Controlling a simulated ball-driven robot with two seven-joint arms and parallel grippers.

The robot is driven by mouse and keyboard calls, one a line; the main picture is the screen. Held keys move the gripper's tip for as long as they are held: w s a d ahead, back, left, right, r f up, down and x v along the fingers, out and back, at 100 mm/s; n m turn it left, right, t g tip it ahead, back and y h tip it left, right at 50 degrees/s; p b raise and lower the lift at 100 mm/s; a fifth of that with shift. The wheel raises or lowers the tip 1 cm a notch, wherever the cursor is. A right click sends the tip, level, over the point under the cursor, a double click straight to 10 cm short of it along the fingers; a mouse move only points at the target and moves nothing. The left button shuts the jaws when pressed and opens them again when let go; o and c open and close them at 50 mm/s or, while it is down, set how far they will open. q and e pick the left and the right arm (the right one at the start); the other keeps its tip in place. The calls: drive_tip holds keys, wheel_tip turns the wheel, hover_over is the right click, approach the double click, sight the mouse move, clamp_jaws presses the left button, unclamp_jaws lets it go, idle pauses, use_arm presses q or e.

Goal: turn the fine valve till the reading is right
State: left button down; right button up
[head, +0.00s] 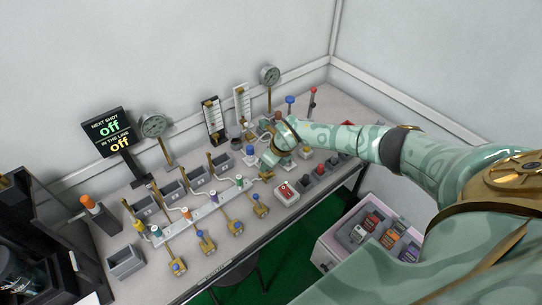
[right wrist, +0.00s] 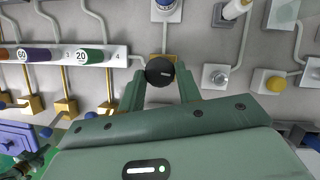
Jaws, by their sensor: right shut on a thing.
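In the right wrist view, my right gripper (right wrist: 160,82) is shut on a round black knob (right wrist: 160,70), apparently the fine valve; its mount is mostly hidden. In the head view, my right gripper (head: 267,172) is low over the right half of the bench and hides the knob. The dark display (head: 112,132) reads "NEXT SHOT off" and "IN THE LINE off". A round gauge (head: 153,125) stands beside it and another gauge (head: 269,75) stands farther right; their needles are too small to read. My left gripper is not in view.
A white manifold with coloured caps, including a green cap marked 20 (right wrist: 88,56), lies left of my gripper. A red-topped white box (head: 286,192) is close on its right. White scales (head: 242,103) stand behind. A pink crate (head: 329,244) stands below the bench.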

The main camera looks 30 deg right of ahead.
drive_tip(key=shift+a+m+h+p, duration=0.1)
drive_tip(key=shift+m+h+p, duration=0.3)
drive_tip(key=shift+m+p, duration=0.7)
drive_tip(key=o, duration=1)
drive_tip(key=shift+c, duration=0.2)
drive_tip(key=p+v, duration=0.5)
drive_tip(key=v, duration=1.1)
drive_tip(key=shift+s, duration=0.25)
